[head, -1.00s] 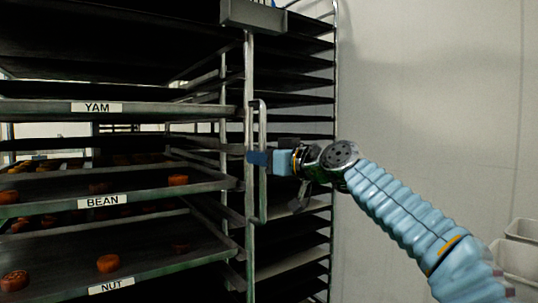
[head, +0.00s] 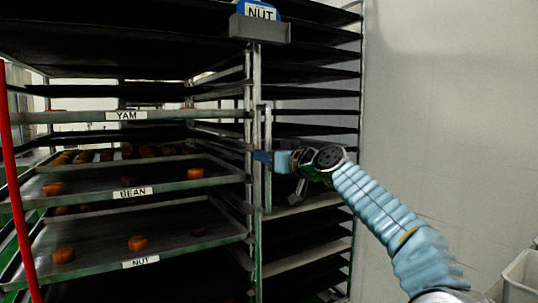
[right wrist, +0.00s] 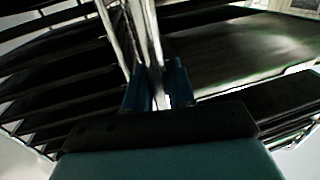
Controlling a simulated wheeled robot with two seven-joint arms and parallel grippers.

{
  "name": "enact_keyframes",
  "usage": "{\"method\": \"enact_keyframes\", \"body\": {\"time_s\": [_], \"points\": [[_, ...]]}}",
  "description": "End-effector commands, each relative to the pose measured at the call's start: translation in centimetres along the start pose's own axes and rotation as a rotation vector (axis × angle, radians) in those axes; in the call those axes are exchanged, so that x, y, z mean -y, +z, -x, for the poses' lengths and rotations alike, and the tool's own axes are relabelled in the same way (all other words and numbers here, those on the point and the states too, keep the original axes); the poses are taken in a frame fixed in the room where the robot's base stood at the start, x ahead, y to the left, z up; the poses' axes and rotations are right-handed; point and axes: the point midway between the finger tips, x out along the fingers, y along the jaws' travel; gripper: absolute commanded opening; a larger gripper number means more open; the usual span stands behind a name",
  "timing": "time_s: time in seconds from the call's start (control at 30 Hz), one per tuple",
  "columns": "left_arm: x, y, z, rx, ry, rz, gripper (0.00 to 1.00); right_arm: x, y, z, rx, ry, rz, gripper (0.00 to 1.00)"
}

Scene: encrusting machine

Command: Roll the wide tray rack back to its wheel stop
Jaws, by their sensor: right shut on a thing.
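The wide tray rack (head: 256,85) fills the left and middle of the head view. It is a metal frame with dark trays on several levels, some labelled YAM, BEAN and NUT. A vertical bar handle (head: 268,190) stands on its right front post. My right gripper (head: 264,157) is shut on this handle, its arm coming from the lower right. In the right wrist view the blue fingers (right wrist: 158,88) stand on either side of a metal upright. The rack's wheels and the wheel stop are not in view. My left gripper is not in view.
Round brown pastries lie on the labelled trays (head: 120,182). A red pole (head: 20,200) stands at the left edge. A plain wall (head: 450,120) rises on the right, with pale bins (head: 522,275) at lower right.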

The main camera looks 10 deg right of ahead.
Motion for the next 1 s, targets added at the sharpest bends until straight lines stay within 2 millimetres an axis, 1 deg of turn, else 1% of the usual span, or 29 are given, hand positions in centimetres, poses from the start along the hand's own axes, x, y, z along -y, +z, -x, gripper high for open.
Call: {"method": "enact_keyframes", "body": {"time_s": [0.03, 0.2, 0.23, 0.3, 0.33, 0.57, 0.67, 0.77, 0.87, 1.0], "points": [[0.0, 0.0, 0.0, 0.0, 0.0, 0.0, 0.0, -0.1, 0.3, -0.1, 0.004, 0.002, 0.001, 0.0], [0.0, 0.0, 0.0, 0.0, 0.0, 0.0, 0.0, -0.1, 0.3, -0.1, 0.004, 0.003, 0.001, 0.0], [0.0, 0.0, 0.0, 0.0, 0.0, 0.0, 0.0, -0.1, 0.3, -0.1, 0.004, 0.003, 0.0, 0.28], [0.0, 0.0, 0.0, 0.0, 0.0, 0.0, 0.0, -0.1, 0.2, -0.1, 0.003, 0.003, 0.0, 0.39], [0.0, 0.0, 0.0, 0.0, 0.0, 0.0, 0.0, -0.1, 0.2, -0.1, 0.003, 0.003, 0.0, 0.4], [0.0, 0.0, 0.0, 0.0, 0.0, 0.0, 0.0, -0.1, 0.1, 0.0, 0.001, 0.002, 0.0, 0.4], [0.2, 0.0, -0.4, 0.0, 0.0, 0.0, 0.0, -0.1, 0.2, 0.5, 0.0, 0.002, 0.0, 0.4], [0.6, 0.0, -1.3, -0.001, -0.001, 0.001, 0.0, -0.1, 0.4, 1.9, -0.002, 0.004, 0.0, 0.4], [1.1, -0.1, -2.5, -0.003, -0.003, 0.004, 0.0, -0.2, 0.5, 4.2, -0.003, 0.005, 0.001, 0.4], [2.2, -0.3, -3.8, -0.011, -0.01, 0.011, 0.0, -0.1, 0.6, 7.7, -0.002, 0.005, 0.001, 0.4]]}}
